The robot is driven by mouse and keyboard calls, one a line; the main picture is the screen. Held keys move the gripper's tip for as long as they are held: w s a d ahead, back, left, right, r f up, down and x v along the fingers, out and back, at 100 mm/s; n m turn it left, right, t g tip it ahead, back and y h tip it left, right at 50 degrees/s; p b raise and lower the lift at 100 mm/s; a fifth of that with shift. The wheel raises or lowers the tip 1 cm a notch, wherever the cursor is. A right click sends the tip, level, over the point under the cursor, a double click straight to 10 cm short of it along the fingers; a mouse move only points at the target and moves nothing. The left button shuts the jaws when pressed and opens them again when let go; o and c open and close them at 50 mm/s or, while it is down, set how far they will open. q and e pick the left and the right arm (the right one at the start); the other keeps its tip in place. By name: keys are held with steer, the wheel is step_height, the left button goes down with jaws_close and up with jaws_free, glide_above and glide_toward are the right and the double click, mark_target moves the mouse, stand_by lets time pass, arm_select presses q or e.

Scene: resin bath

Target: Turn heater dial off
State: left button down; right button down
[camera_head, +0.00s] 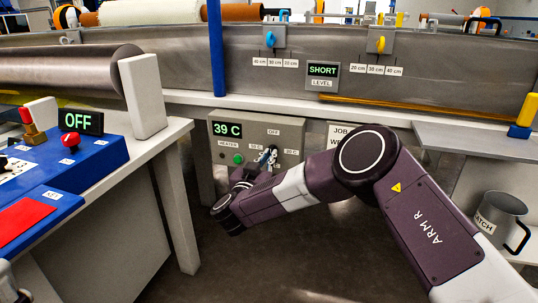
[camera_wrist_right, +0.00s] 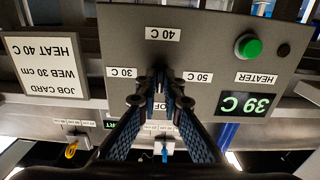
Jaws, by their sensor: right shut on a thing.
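The grey heater panel (camera_head: 228,148) is under the bath, with a 39 C display (camera_head: 227,129) and a green button (camera_head: 238,159). In the right wrist view the panel (camera_wrist_right: 215,30) appears upside down, with labels 40 C, 30 C, 50 C and OFF (camera_wrist_right: 163,115) around the dial. My right gripper (camera_head: 266,157) is at the panel's dial. In the right wrist view its fingertips (camera_wrist_right: 160,97) are closed on the dial, in the middle of the labels. The fingers hide most of the dial, so I cannot tell where it points.
A job card (camera_wrist_right: 45,65) reads web 30 cm, heat 40 C. The blue console (camera_head: 95,150) with a red knob and an OFF display stands at left. A grey jug (camera_head: 497,218) is on the right-hand shelf. The table leg (camera_head: 176,215) stands left of my right arm.

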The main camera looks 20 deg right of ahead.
steer(key=shift+f, duration=0.15)
steer(key=c, duration=2.1)
jaws_free()
steer(key=shift+s+a, duration=0.1)
steer(key=v, duration=1.1)
steer(key=shift+s+a, duration=0.25)
steer(key=shift+s, duration=0.05)
